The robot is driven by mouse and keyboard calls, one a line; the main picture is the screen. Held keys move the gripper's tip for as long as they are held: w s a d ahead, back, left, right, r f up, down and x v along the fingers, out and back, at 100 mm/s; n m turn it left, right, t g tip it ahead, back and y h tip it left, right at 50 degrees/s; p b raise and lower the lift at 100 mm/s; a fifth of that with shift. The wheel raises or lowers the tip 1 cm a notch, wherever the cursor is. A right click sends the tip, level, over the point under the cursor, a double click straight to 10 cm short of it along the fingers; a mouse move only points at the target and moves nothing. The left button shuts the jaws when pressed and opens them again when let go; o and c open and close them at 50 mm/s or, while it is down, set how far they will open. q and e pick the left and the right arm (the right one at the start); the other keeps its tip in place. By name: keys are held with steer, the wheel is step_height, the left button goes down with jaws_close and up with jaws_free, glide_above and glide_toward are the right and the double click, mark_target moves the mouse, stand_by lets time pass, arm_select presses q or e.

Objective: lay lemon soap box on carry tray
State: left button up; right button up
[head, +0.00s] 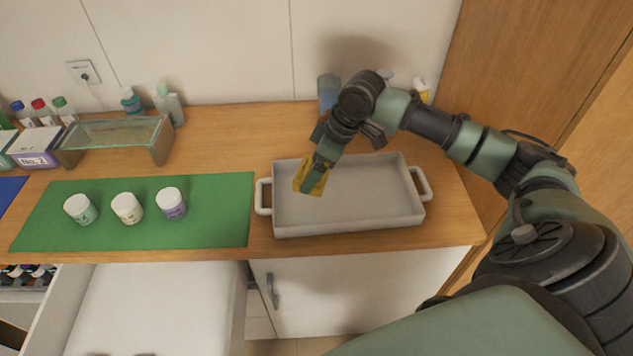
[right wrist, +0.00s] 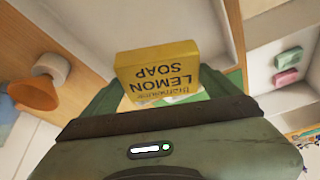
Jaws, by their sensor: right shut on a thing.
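The carry tray (head: 350,231) is a shallow grey tray with a handle at each end, standing on the wooden counter. I see nothing lying in it. Whether the box touches the tray floor I cannot tell. My left gripper is not in view.
A green mat (head: 215,222) with three white jars, one of them mint-labelled (head: 81,209), lies left of the tray. A glass-topped riser (head: 115,133) and bottles (head: 168,103) stand behind. Bottles behind the tray are partly hidden by my arm. An open drawer (head: 150,305) is below the mat.

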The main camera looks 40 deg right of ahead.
mark_target(325, 174)
step_height(325, 174, down, 3)
steer(key=shift+a+r, duration=0.1)
step_height(325, 174, down, 4)
steer(key=shift+f+p, duration=0.1)
steer(key=shift+p, duration=0.4)
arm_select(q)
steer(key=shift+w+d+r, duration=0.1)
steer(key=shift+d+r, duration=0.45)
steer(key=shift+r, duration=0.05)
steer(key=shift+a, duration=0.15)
arm_select(e)
steer(key=o, duration=1.2)
steer(key=shift+f, duration=0.15)
arm_select(q)
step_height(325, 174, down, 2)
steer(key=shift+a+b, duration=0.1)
steer(key=shift+b, duration=0.9)
arm_select(e)
steer(key=v, duration=1.2)
steer(key=shift+s, duration=0.1)
